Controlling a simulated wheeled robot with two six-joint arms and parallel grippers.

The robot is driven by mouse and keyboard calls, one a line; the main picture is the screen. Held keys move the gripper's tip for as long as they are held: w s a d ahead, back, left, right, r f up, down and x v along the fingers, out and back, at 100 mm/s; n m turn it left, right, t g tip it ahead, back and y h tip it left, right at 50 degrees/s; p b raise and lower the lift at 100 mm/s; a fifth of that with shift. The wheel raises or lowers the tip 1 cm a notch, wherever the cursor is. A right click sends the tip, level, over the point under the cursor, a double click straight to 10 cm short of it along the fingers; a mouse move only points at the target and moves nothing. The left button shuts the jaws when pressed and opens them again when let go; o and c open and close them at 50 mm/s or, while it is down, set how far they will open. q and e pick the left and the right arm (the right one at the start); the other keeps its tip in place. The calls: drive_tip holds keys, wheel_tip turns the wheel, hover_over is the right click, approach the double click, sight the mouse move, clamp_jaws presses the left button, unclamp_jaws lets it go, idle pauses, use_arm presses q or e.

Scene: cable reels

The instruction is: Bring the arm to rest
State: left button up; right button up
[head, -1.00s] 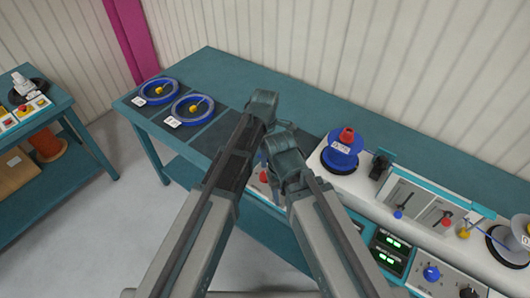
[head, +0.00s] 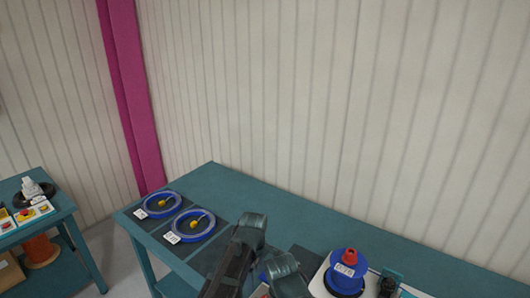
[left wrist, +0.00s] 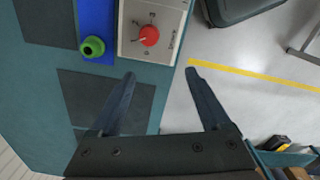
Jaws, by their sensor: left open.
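My left gripper (left wrist: 160,73) is open in the left wrist view. Its two dark fingers stand wide apart with nothing between them, above the front edge of the teal table. In the head view, dark arm parts of mine rise at the bottom centre over the table (head: 238,182); the fingers cannot be made out clearly there. I can make out no right gripper in either view.
A green knob (left wrist: 93,46) on a blue strip and a red knob (left wrist: 149,36) on a pale panel lie beyond the fingers. Blue rings (head: 162,204) lie on the table's left. A blue reel (head: 345,276) stands right of my arm.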

use_arm(q)
drive_tip(key=s+a+m, duration=1)
drive_tip(key=a+m, duration=0.4)
drive_tip(key=s+d+m+y, duration=0.1)
drive_tip(key=s+d+m, duration=0.2)
drive_tip(key=d, duration=0.8)
drive_tip(key=s, duration=0.2)
drive_tip(key=shift+s+f+m+b, duration=0.3)
drive_tip(key=shift+s+m+b, duration=0.05)
drive_tip(key=shift+m, duration=0.05)
